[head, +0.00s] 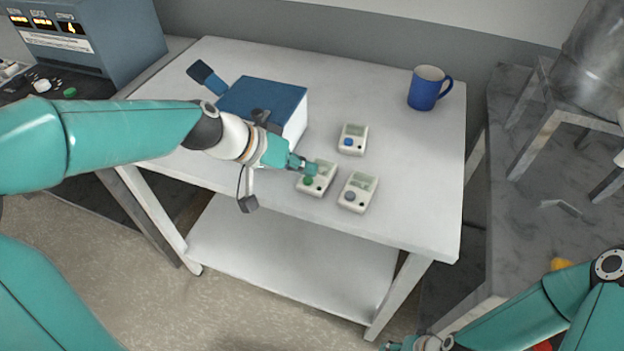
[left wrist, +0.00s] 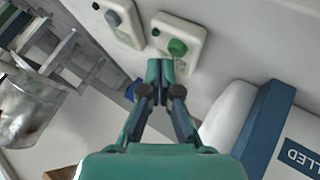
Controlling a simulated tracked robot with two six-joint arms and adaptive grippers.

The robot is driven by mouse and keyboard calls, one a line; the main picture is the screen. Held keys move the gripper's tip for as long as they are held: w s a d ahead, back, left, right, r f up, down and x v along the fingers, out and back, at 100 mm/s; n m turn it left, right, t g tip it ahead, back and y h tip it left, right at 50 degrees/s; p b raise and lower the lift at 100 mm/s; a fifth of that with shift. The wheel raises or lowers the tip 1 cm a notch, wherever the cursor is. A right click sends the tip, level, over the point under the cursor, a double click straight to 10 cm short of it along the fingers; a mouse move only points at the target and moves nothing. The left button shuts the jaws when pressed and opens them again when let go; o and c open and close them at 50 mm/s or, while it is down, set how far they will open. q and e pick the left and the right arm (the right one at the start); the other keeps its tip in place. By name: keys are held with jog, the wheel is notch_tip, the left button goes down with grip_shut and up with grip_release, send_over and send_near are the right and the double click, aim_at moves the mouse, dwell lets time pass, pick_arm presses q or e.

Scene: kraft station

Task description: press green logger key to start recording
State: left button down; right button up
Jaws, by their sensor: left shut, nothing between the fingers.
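The logger with the green key (head: 325,181) lies on the white table, and its round green key (head: 308,181) faces up. In the left wrist view the green key (left wrist: 178,47) is just beyond and right of the fingertips. My left gripper (head: 312,170) is shut and empty, right over this logger; it also shows in the left wrist view (left wrist: 160,66). I cannot tell whether the fingertips touch the logger. My right gripper (head: 400,345) is only partly in view at the bottom edge, and its fingers cannot be made out.
A logger with a blue key (head: 353,139) stands behind, and one with a grey key (head: 358,192) stands to the right. A blue-lidded white box (head: 275,97) is beside my left wrist. A blue mug (head: 424,92) stands at the back right. The table's right front is clear.

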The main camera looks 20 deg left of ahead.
aim_at(305, 180)
pick_arm(q)
jog(key=shift+f, duration=0.25)
jog(key=shift+f+b, duration=0.45)
jog(key=shift+b, duration=0.4)
dwell(0.6)
jog(key=shift+r, duration=0.1)
jog(key=shift+r+p, duration=0.6)
jog(key=shift+r, duration=0.2)
jog(key=shift+r+p, duration=1.85)
jog(key=shift+r, duration=0.7)
jog(key=shift+f, duration=0.1)
